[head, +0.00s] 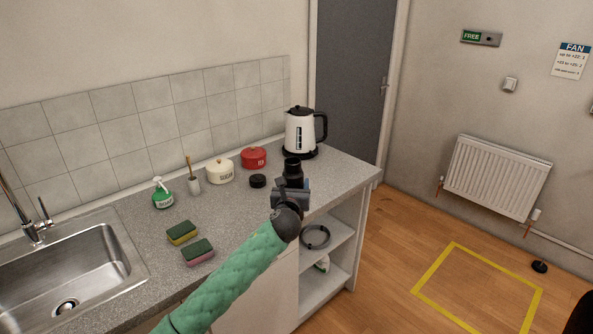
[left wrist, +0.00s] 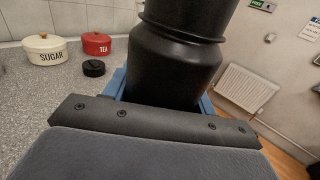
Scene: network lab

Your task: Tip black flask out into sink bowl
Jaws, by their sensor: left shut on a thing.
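The black flask (head: 292,168) is upright in my left gripper (head: 291,186), over the right part of the counter near its front edge. In the left wrist view the flask (left wrist: 178,62) fills the upper middle between the blue jaws, and its top is cut off. My left gripper is shut on it. The steel sink bowl (head: 95,262) is at the lower left of the head view, well to the left of the flask, with a drain in its floor. A small black lid (head: 258,181) lies on the counter just left of the flask. My right gripper is not in view.
Two sponges (head: 198,251) lie between the sink and my left arm. A green soap bottle (head: 162,193), brush holder (head: 194,185), sugar pot (head: 220,170), red tea pot (head: 253,158) and kettle (head: 300,130) stand along the back. The tap (head: 30,232) rises behind the bowl.

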